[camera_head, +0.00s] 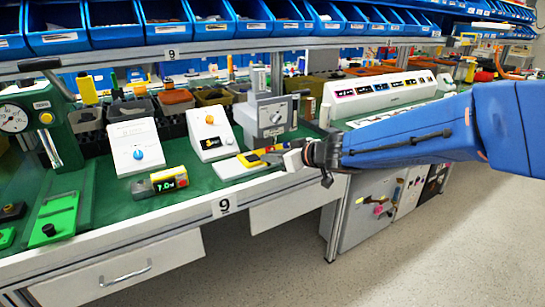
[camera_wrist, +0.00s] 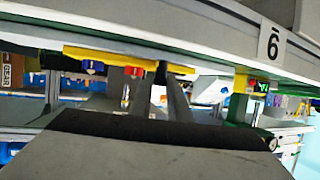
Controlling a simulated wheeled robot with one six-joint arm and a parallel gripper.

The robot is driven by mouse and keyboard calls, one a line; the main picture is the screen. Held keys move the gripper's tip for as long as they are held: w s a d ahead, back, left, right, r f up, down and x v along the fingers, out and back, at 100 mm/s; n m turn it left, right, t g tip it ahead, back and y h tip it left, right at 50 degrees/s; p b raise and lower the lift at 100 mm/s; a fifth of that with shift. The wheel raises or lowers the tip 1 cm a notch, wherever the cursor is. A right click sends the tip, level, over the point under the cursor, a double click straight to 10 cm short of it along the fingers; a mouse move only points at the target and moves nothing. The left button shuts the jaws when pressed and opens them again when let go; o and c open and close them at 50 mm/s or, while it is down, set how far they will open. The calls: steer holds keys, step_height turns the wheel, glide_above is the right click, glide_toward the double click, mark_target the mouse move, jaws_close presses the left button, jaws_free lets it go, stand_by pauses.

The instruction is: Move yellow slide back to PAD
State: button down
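A yellow piece (camera_head: 249,159), which looks like the yellow slide, lies on or just above a flat white plate (camera_head: 232,169) at the bench's front edge. The plate may be the PAD; I cannot read a label. My gripper (camera_head: 292,160) is just right of the yellow piece, low over the bench edge. Whether it touches the piece is unclear, and its finger gap is hidden. In the wrist view, which looks upside down, a long yellow bar (camera_wrist: 130,59) crosses behind a dark upright part. A large grey shape fills the bottom.
A grey box with a dial (camera_head: 268,115) stands behind the plate. Blue bins (camera_head: 119,25) line the shelf above. The floor (camera_head: 440,235) is clear in front.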

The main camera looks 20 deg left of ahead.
steer(key=shift+w+d, duration=1.4)
steer(key=shift+w, duration=0.25)
steer(key=shift+w+d, duration=1.4)
steer(key=shift+w, duration=0.25)
steer(key=c, duration=1.7)
jaws_free()
steer(key=shift+w+d, duration=0.1)
steer(key=shift+o, duration=0.2)
steer(key=v, duration=1.7)
steer(key=shift+d+r, duration=0.15)
steer(key=shift+d, duration=0.05)
